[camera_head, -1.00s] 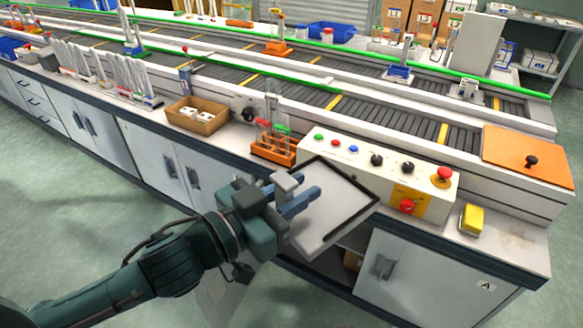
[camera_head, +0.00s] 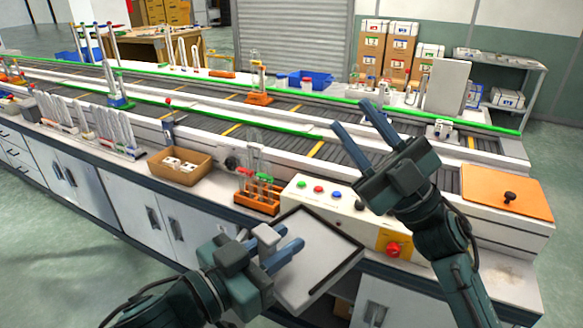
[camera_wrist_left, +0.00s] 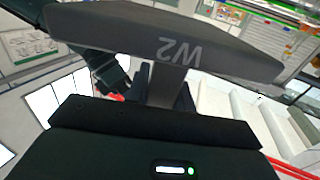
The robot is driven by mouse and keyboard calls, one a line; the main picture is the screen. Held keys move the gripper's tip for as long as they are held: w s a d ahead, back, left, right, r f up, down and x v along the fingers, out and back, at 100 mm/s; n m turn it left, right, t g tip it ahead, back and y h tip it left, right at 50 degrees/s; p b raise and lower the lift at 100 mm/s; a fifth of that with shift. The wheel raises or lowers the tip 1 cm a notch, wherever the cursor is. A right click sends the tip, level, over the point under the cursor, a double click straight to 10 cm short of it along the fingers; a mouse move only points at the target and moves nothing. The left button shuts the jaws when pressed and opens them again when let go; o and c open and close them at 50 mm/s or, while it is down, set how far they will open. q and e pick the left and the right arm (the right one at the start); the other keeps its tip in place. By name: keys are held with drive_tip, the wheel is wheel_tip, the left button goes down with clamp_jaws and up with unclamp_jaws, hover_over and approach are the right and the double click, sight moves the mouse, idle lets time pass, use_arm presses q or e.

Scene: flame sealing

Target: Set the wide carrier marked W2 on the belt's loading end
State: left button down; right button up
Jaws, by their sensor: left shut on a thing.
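The wide carrier (camera_head: 325,254) is a flat grey plate with a dark rim along its edges. The mark W2 shows upside down on its dark side in the left wrist view (camera_wrist_left: 180,50). My left gripper (camera_head: 288,242) is shut on the carrier's left side and holds it tilted in front of the bench, below the control panel. My right gripper (camera_head: 353,116) is open and empty, its fingers spread above the near belt. The belt (camera_head: 272,139) has dark slats with yellow stripes and runs behind the panel. I cannot tell which end is the loading end.
A control panel (camera_head: 315,200) with buttons and a red emergency stop (camera_head: 393,249) lies behind the carrier. An orange rack of tubes (camera_head: 257,192) and a cardboard box (camera_head: 180,166) stand left of it. An orange cover (camera_head: 507,190) lies at the right.

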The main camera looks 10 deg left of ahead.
use_arm(q)
drive_tip(key=shift+r, duration=0.15)
use_arm(e)
drive_tip(key=s+a+r+n+g+h, duration=0.35)
drive_tip(key=s+a+n+g, duration=0.3)
drive_tip(key=n+g, duration=0.3)
drive_tip(key=s+a+r+n+g+h, duration=0.2)
drive_tip(key=s+a+n+g+h, duration=0.3)
drive_tip(key=s+n+g, duration=0.5)
drive_tip(key=n+t+h, duration=0.4)
drive_tip(key=t+h, duration=0.8)
drive_tip(key=h, duration=0.1)
approach(265, 234)
drive_tip(key=shift+m, duration=0.25)
drive_tip(key=x, duration=0.9)
